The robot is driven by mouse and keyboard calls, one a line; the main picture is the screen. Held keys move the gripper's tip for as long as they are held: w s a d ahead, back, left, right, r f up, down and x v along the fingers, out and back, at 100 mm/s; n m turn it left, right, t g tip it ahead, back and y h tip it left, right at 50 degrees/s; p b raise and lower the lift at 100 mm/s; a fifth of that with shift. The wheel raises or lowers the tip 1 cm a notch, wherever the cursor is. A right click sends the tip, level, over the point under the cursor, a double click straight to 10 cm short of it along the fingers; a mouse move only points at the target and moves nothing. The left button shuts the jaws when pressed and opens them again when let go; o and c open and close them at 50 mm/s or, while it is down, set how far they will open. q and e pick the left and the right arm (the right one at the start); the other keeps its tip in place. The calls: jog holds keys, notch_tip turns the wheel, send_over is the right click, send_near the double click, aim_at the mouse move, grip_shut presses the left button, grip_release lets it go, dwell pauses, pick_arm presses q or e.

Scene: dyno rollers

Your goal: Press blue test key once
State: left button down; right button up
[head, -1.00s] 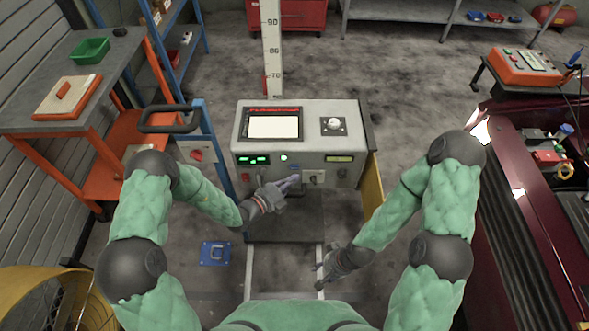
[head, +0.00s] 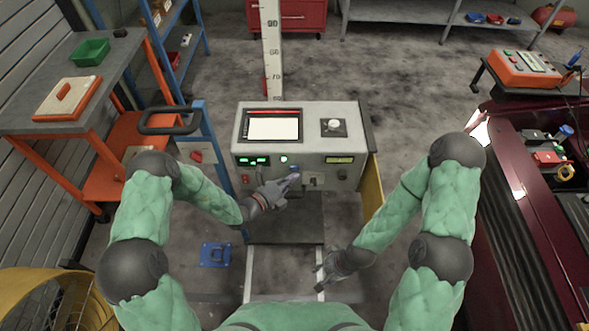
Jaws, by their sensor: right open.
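The grey test console (head: 350,144) stands in the middle of the head view, with a screen on its sloped top and controls on its front. A small blue key (head: 294,168) shows on the front panel below the green lights. My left gripper (head: 291,181) is just below and in front of this key, pointing up and right toward the panel. Its fingers look together and empty. I cannot tell whether the tip touches the key. My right gripper (head: 319,275) is open and empty, low in front of the console and away from it.
A blue post (head: 197,150) with a black handle stands left of the console. The dark roller plate (head: 285,231) lies below my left gripper. An orange workbench (head: 110,58) is at left, a dark red car (head: 490,180) at right.

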pick_arm(q)
jog(key=shift+w, duration=0.15)
dwell(0.6)
jog(key=shift+w, duration=0.3)
jog(key=shift+w, duration=0.35)
dwell(0.7)
jog(key=shift+s, duration=0.1)
jog(key=shift+s+p, duration=0.55)
jog(key=shift+s, duration=0.15)
jog(key=shift+s, duration=0.1)
